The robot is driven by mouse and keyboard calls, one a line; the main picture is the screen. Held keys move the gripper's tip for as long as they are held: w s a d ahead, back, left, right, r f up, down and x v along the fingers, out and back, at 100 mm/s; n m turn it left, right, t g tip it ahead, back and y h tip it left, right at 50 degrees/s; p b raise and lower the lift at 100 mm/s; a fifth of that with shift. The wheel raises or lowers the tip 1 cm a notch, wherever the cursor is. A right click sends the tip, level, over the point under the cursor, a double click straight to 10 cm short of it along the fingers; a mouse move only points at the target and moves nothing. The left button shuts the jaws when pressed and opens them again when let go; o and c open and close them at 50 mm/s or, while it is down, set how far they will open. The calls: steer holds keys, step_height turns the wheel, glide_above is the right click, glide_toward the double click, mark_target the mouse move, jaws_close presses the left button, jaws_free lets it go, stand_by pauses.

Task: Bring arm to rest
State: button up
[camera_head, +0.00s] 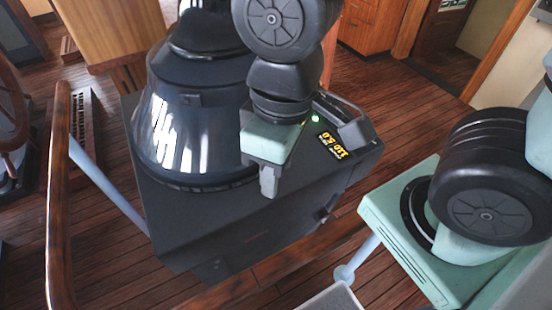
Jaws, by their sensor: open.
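My gripper (269,186) hangs pointing down in the middle of the head view, below the dark wrist joints. Its hand is pale green, and a grey finger shows at its lower end. The gripper is open, and I see nothing held in it. It is in front of a dark console (230,230) in the picture; I cannot tell the gap between them. My arm's upper links leave the frame at the top. A pale green and black part of my own body fills the right side.
The dark console carries a glossy hood (190,125) and a yellow display (332,145). A wooden handrail (60,200) runs down the left, beside a ship's wheel (12,120). Wooden cabinets (372,28) and a doorway stand at the back. Bare plank floor (425,90) shows at the back right.

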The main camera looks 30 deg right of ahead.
step_height(320, 180, down, 12)
steer(key=b, duration=1.2)
steer(key=shift+f, duration=0.25)
